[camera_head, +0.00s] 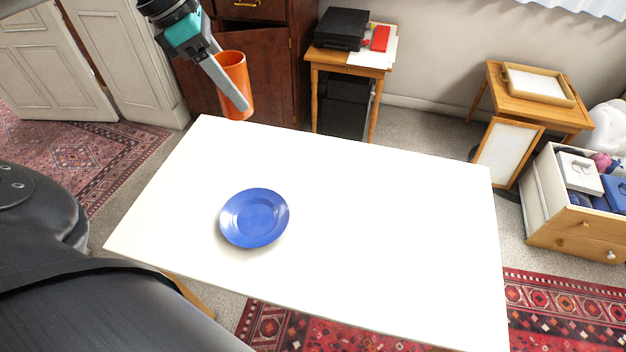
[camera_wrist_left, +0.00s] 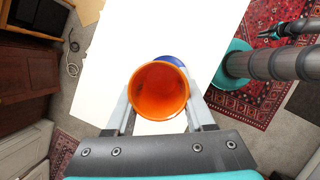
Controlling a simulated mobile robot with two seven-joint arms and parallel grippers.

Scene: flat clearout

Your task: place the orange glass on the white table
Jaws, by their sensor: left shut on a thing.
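The orange glass (camera_head: 236,84) is held upright, slightly tilted, by my left gripper (camera_head: 240,100) near the far left edge of the white table in the head view. My left gripper is shut on it. In the left wrist view the orange glass (camera_wrist_left: 159,92) shows its open mouth between the two fingers (camera_wrist_left: 159,112), and it looks empty. The white table (camera_head: 380,220) has a wide bare top; it also shows in the left wrist view (camera_wrist_left: 110,70). My right gripper is not clearly seen in the head view; an arm shows at the right of the wrist view with its gripper (camera_wrist_left: 276,31).
A blue plate (camera_head: 254,217) lies on the left part of the table; the rest of the top is clear. A dark wood cabinet (camera_head: 277,60) stands behind the glass. A small side table (camera_head: 350,60) and an open drawer unit (camera_head: 570,215) stand beyond.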

